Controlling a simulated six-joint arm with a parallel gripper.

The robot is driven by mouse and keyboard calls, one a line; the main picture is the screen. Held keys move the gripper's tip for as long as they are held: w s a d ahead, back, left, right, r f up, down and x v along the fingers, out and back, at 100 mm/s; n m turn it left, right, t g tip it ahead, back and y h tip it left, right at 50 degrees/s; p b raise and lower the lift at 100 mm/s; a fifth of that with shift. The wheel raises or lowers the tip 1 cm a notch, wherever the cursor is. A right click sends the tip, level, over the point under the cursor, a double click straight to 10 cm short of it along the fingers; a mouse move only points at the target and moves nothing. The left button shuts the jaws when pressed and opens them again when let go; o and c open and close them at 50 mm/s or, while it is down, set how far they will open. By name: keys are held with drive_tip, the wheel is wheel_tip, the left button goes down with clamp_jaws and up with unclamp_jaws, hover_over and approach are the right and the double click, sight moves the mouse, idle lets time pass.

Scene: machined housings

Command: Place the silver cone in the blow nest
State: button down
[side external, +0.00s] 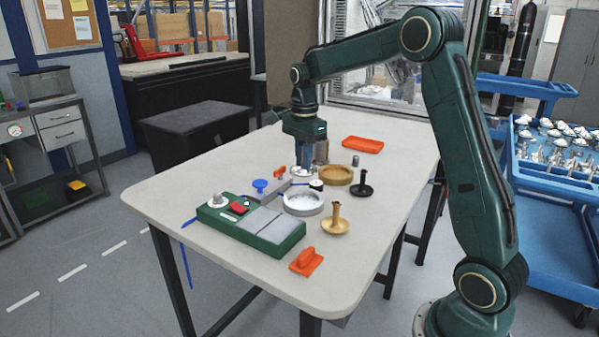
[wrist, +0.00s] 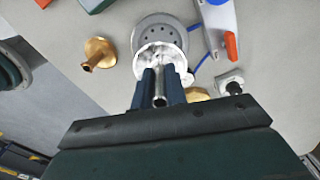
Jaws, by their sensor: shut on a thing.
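My gripper (side external: 304,168) is shut on the silver cone (wrist: 160,58) by its stem, which shows between the dark fingers (wrist: 160,88) in the wrist view. The cone's wide bright flange faces away from the gripper. The blow nest (wrist: 158,24), a round grey dish with small holes, lies just beyond the flange in the wrist view, partly covered by it. In the side view the nest (side external: 304,208) is a pale ring dish in front of and below my gripper. The cone is held above the table, apart from the nest as far as I can tell.
A brass cone (side external: 335,222) and a black one (side external: 362,188) stand right of the nest. A tan ring dish (side external: 336,176) is behind it. A green control box (side external: 262,236) lies left, and an orange block (side external: 306,262) in front. An orange tray (side external: 362,144) is at the back.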

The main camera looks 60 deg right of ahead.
sight(304, 173)
drive_tip(key=shift+f, duration=2.2)
drive_tip(key=shift+f, duration=0.1)
drive_tip(key=shift+f, duration=2)
drive_tip(key=shift+f, duration=0.1)
drive_tip(key=c, duration=1.4)
unclamp_jaws()
wheel_tip(304, 173, up, 12)
drive_tip(key=shift+r, duration=0.1)
